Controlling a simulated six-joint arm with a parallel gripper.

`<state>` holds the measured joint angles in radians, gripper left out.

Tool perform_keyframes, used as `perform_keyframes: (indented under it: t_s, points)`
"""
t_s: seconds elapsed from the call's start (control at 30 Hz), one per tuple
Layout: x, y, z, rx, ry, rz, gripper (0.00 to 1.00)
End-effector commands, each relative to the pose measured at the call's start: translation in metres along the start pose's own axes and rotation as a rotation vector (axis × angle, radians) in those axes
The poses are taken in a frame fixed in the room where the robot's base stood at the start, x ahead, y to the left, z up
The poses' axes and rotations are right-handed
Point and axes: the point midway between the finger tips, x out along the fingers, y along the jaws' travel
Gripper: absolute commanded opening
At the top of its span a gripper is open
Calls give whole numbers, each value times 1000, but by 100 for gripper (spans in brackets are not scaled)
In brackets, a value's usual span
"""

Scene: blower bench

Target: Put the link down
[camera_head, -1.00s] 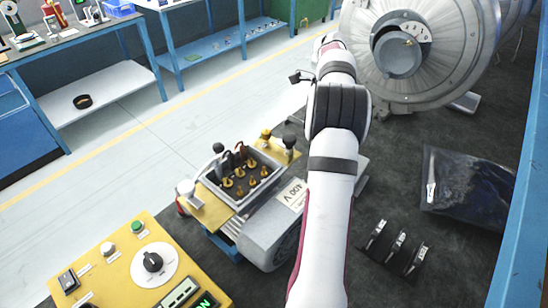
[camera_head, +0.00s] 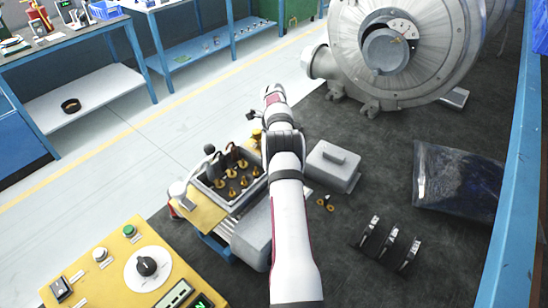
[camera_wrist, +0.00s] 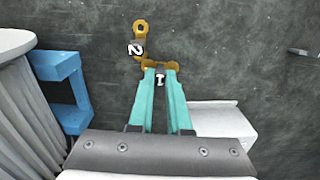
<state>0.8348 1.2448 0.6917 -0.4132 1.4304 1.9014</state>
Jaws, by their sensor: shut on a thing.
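In the wrist view my gripper (camera_wrist: 160,72) has its teal fingers shut on a brass link marked 1 (camera_wrist: 173,66). The link's brass ends show at the fingertips, over the dark mat; I cannot tell whether it touches the mat. A second brass link, marked 2 (camera_wrist: 140,28), lies flat on the mat just beyond the fingertips. In the head view brass ends (camera_head: 330,208) of a link show on the mat right of my arm. My gripper and the held link are hidden behind my arm there.
The open terminal box (camera_head: 222,205) with several brass studs stands left of my arm. A grey lid (camera_head: 333,165) lies on the mat (camera_head: 385,155) to the right. Several dark-and-silver pieces (camera_head: 389,242) and a dark bag (camera_head: 455,180) lie farther right. The large blower (camera_head: 345,60) stands behind.

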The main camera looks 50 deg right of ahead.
Motion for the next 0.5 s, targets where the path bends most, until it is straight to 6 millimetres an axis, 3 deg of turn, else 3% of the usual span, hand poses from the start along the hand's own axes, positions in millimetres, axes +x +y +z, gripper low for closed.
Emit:
perform_keyframes:
  t_s: [0.3, 0.33, 0.47, 0.5]
  points:
    - [4, 0, 0, 0, 1, 1, 0]
    - [4, 0, 0, 0, 0, 0, 21]
    - [4, 0, 0, 0, 0, 0, 45]
    - [4, 0, 0, 0, 0, 0, 46]
